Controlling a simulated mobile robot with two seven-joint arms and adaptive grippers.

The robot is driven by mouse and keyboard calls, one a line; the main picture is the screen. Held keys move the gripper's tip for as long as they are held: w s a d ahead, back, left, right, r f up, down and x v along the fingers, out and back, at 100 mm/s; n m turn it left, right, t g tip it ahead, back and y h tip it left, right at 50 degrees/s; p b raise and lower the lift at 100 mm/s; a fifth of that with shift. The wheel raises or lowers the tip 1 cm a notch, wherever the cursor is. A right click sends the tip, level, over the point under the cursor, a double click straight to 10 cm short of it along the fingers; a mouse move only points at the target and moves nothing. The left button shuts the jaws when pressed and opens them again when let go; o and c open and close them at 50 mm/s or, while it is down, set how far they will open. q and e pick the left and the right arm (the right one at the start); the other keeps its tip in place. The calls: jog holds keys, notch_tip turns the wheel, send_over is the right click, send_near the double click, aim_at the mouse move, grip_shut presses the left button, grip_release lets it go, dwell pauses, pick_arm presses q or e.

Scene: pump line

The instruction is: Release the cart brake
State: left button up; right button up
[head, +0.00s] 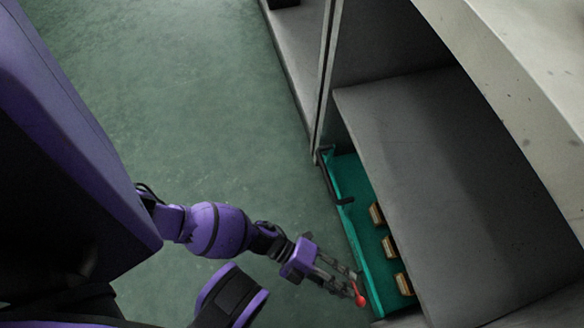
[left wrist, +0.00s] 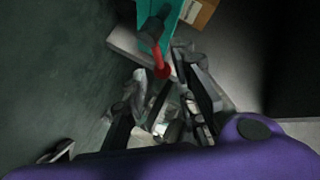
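The teal cart (head: 367,250) stands low beneath a grey panel, with part of it hidden under that panel. A red brake lever (head: 359,299) sticks out at its near left corner. It also shows in the left wrist view (left wrist: 161,60), hanging from a dark mount on the teal cart edge. My left gripper (head: 343,284) is at the lever, its fingers pointing toward the red end. In the left wrist view the fingers (left wrist: 172,92) are apart, with the red tip near the gap between them. I cannot tell whether they touch it. My right gripper is out of view.
Several brown boxes (head: 388,246) sit in the cart. A dark handle (head: 334,180) is at its far end. The grey panel (head: 430,170) and a pale beam (head: 520,75) are close on the right. Green floor (head: 200,110) to the left is clear.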

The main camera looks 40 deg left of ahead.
aim_at(355, 290)
pick_arm(q)
jog(key=shift+b+x, duration=0.45)
jog(key=shift+x, duration=1.15)
jog(key=shift+c, duration=0.6)
grip_shut()
